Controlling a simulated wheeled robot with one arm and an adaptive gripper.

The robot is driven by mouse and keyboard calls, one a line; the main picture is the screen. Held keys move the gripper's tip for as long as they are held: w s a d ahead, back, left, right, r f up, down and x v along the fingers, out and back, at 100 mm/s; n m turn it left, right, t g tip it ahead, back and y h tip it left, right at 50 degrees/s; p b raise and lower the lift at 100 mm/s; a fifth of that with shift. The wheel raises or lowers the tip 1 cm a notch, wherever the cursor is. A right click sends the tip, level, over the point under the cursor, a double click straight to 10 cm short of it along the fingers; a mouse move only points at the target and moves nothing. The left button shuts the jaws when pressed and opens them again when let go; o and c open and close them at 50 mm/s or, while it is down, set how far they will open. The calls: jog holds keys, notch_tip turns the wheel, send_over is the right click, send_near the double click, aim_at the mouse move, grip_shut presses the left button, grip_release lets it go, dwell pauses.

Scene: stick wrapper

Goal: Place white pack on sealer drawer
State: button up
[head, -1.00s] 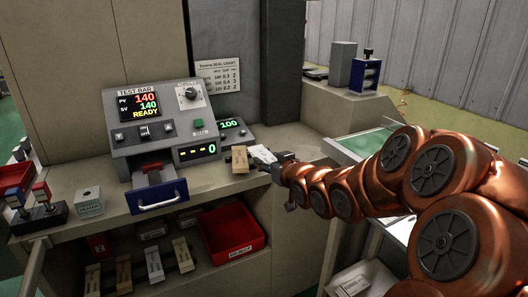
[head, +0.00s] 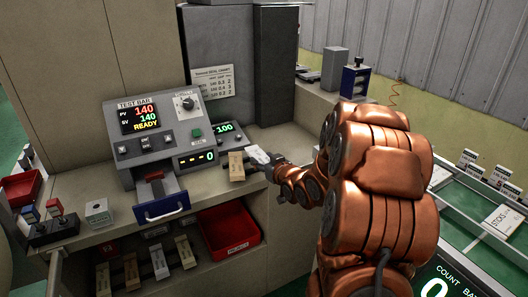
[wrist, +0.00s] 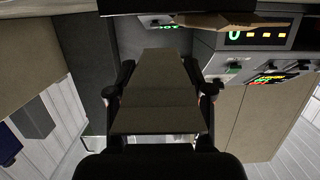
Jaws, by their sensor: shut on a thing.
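My gripper (head: 272,161) is shut on the white pack (head: 258,154), at the right end of the counter beside the sealer. In the wrist view the pack (wrist: 158,95) looks grey in shadow and lies between the two dark fingers of my gripper (wrist: 160,72). A tan pack (head: 236,166) is just left of the white one; I cannot tell whether they touch.
A red bin (head: 230,232) and several packs stand on the shelf below. A small grey box (head: 98,212) and a switch block (head: 52,229) are on the counter's left. A conveyor (head: 470,205) runs at the right. The counter strip before the sealer's right side looks clear.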

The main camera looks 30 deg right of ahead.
jog(key=w+d, duration=0.1)
jog(key=w, duration=0.1)
jog(key=w+d+p, duration=0.1)
jog(key=w, duration=0.1)
jog(key=w+d, duration=0.2)
jog(key=shift+w+d+f, duration=0.1)
jog(key=shift+w+f, duration=0.1)
jog(key=shift+f, duration=0.1)
jog(key=shift+f+p, duration=0.65)
jog(key=shift+f, duration=1.15)
jog(key=shift+f, duration=0.15)
jog(key=o, duration=0.9)
